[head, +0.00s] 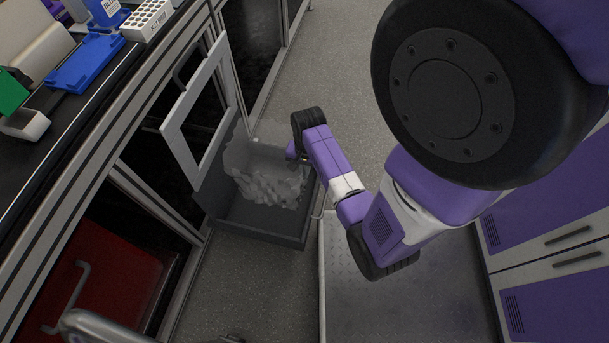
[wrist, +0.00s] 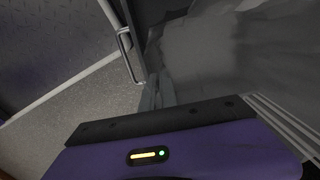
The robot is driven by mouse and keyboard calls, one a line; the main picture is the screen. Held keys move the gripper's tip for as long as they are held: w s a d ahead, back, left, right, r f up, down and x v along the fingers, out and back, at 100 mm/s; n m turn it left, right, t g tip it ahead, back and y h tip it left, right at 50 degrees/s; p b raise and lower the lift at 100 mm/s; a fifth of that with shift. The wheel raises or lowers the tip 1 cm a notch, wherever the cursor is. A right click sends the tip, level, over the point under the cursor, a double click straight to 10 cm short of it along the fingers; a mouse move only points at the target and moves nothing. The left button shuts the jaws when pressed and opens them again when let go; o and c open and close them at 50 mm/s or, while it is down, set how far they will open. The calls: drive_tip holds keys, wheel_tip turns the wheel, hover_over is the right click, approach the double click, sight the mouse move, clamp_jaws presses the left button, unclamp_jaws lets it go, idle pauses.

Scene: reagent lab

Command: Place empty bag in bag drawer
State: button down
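In the head view, the bag drawer (head: 256,235) is a dark grey open bin pulled out from the bench on the left. A crumpled, translucent whitish bag (head: 265,185) lies in it and rises above its rim. I cannot tell whether it is one bag or more. My gripper (head: 292,154) is at the drawer's right side, against the bag's upper right part, and mostly hidden by my wrist. In the wrist view, my narrow grey fingertips (wrist: 158,93) are close together beside the pale bag (wrist: 205,55). Whether bag film is between them is unclear.
A drawer front with a light frame (head: 178,143) stands at the drawer's left. A bench with blue holders (head: 88,66) and a white rack (head: 147,18) is at upper left. Purple cabinets (head: 550,262) line the right. Grey floor (head: 245,290) is open below the drawer.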

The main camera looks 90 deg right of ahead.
drive_tip(key=shift+f, duration=1.35)
drive_tip(key=c, duration=1.7)
unclamp_jaws()
drive_tip(key=r+p, duration=0.1)
drive_tip(key=r, duration=0.3)
drive_tip(key=r+p, duration=0.1)
drive_tip(key=r, duration=0.3)
drive_tip(key=r+p, duration=0.1)
drive_tip(key=r, duration=0.3)
drive_tip(key=shift+s+r+p, duration=0.15)
drive_tip(key=shift+s+p, duration=0.1)
drive_tip(key=shift+p, duration=0.1)
